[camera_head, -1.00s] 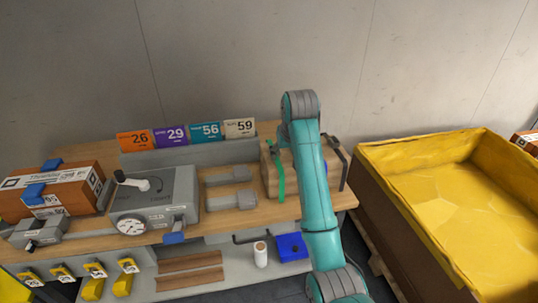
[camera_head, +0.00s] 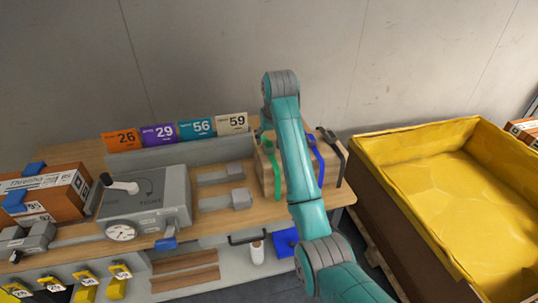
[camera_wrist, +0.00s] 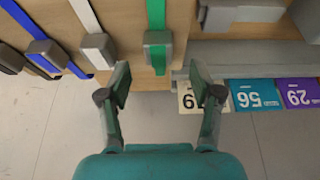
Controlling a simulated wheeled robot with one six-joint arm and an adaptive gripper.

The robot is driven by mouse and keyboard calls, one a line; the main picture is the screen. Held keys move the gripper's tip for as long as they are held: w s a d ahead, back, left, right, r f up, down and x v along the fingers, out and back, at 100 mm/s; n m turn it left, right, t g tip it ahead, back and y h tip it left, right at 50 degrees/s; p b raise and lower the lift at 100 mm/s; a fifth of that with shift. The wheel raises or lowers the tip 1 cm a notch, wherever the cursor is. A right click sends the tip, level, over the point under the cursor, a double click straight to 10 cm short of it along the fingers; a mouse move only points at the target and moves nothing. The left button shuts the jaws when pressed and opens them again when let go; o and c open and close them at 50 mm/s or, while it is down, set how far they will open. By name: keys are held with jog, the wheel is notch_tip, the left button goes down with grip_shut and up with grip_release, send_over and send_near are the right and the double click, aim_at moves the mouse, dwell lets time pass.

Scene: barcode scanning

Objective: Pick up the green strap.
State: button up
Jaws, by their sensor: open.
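The green strap (camera_head: 277,170) hangs over the front of the wooden strap holder (camera_head: 269,178) on the bench, just left of my arm in the head view. In the wrist view the green strap (camera_wrist: 157,22) runs down from the top edge and has a grey buckle (camera_wrist: 157,44). My gripper (camera_wrist: 160,88) is open and empty. Its two fingers point toward the strap, with the strap's lower end just beyond and between them in the picture. No contact shows.
A white strap (camera_wrist: 90,22) and a blue strap (camera_wrist: 25,20) hang beside the green one. A black strap (camera_head: 336,150) is at the holder's right end. Number cards (camera_head: 195,128) stand at the back left. A large yellow-lined bin (camera_head: 440,180) stands to the right.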

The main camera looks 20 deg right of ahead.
aim_at(269, 145)
jog(key=shift+x, duration=2.25)
jog(key=shift+s+d+f, duration=0.1)
jog(key=shift+s, duration=0.05)
grip_shut()
